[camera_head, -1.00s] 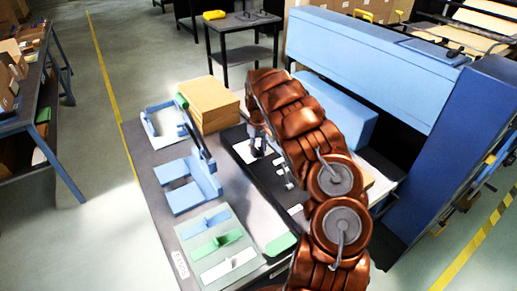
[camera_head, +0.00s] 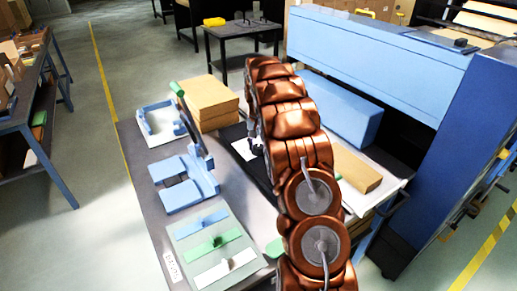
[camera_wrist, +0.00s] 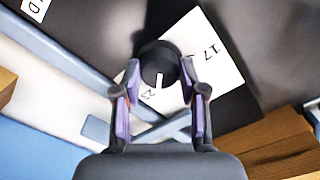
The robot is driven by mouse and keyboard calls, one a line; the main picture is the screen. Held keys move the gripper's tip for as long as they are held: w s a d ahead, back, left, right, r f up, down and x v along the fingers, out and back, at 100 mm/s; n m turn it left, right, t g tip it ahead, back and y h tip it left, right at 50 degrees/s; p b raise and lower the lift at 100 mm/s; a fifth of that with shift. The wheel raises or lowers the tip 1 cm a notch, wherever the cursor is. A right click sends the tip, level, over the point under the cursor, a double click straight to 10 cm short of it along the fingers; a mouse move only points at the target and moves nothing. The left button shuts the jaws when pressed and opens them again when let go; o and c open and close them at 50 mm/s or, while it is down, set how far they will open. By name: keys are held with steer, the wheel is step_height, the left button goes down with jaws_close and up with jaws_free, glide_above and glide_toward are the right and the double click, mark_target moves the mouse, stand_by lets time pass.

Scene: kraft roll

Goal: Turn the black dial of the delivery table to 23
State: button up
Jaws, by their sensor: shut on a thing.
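The black dial (camera_wrist: 157,60) shows in the wrist view as a round knob with a white pointer line on its near side. It sits over a white card (camera_wrist: 212,62) with 17 printed at upper right and 23 just below the dial. The pointer line aims down, close to the 23 and slightly to its right; its exact alignment is hard to judge. My gripper (camera_wrist: 160,74) is shut on the dial, one finger on each side. In the head view the white card (camera_head: 241,151) shows on the delivery table (camera_head: 140,158), and my arm partly covers that area.
Blue brackets (camera_head: 184,186) and a grey board (camera_head: 212,242) with coloured strips lie left of my arm. A cardboard stack (camera_head: 212,97) stands behind. A dark lever with a green tip (camera_head: 176,89) rises near it. A big blue machine (camera_head: 385,50) stands at right.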

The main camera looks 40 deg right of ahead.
mark_target(258, 146)
steer(key=shift+m+b, duration=0.45)
steer(key=shift+m, duration=0.75)
steer(key=o, duration=1.1)
steer(key=shift+o, duration=0.2)
steer(key=shift+r, duration=0.15)
step_height(258, 146, up, 12)
